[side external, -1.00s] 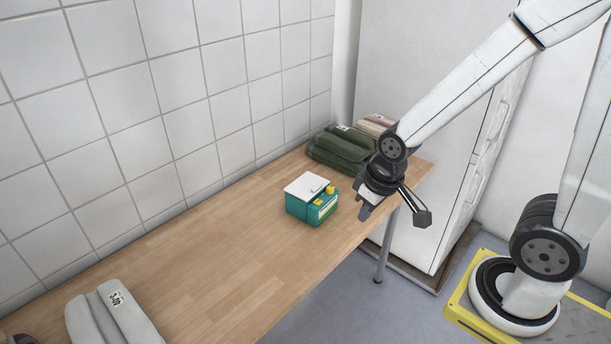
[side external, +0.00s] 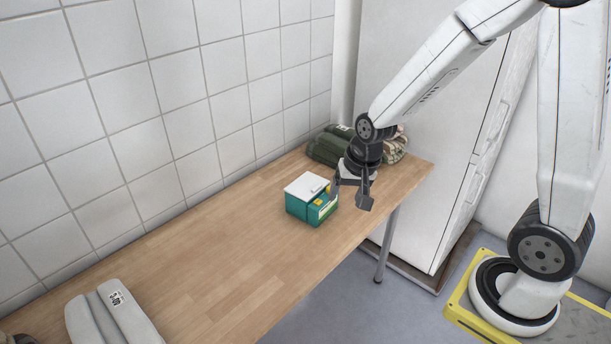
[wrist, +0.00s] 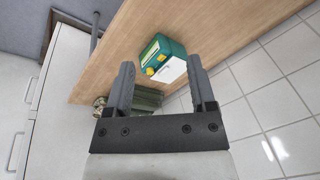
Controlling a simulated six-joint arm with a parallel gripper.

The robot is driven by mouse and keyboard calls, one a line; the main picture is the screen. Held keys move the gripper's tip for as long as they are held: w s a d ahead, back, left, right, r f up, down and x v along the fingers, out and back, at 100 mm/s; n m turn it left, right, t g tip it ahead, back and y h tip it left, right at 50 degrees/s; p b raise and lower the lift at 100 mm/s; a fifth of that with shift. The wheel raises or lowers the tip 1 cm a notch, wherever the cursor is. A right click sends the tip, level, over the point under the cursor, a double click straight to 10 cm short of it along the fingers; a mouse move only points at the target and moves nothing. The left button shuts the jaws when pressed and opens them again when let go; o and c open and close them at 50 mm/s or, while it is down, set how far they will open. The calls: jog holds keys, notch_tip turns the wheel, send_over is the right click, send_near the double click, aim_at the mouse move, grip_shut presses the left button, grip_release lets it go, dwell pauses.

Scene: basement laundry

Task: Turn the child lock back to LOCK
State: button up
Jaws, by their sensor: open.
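A small teal box (side external: 301,208) with a white lid (side external: 306,186) stands on the wooden table. It also shows in the wrist view (wrist: 157,49), between my fingers in the picture. Two yellow parts (wrist: 150,71) show on its front beside a pale label; I cannot tell which is the child lock or read its setting. My gripper (side external: 349,199) is open and empty, just right of the box and close to its front. In the side view a finger partly covers the box's right edge. The fingertips (wrist: 160,65) appear apart from the box.
Folded dark green cloth (side external: 328,147) and a patterned one lie at the table's far end, behind my gripper. Folded grey cloth (side external: 112,318) lies at the near left. The wooden table (side external: 200,260) between is clear. A tiled wall (side external: 150,110) runs along its back; a white cabinet (side external: 425,110) stands beyond.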

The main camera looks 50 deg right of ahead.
jog(key=w+d+f+m, duration=0.3)
jog(key=w+d+m, duration=0.2)
jog(key=m, duration=0.4)
jog(key=w+d+f+m+t, duration=0.1)
jog(key=w+d+f+m, duration=0.3)
jog(key=d+m, duration=0.3)
jog(key=w+d+f+m, duration=0.4)
jog(key=d+m, duration=0.3)
jog(key=m, duration=0.4)
jog(key=shift+w+f+t, duration=0.25)
jog(key=shift+w+t, duration=0.15)
jog(key=shift+w, duration=0.5)
jog(key=shift+f, duration=0.2)
jog(key=shift+x, duration=3.7)
jog(key=shift+a, duration=0.1)
grip_shut()
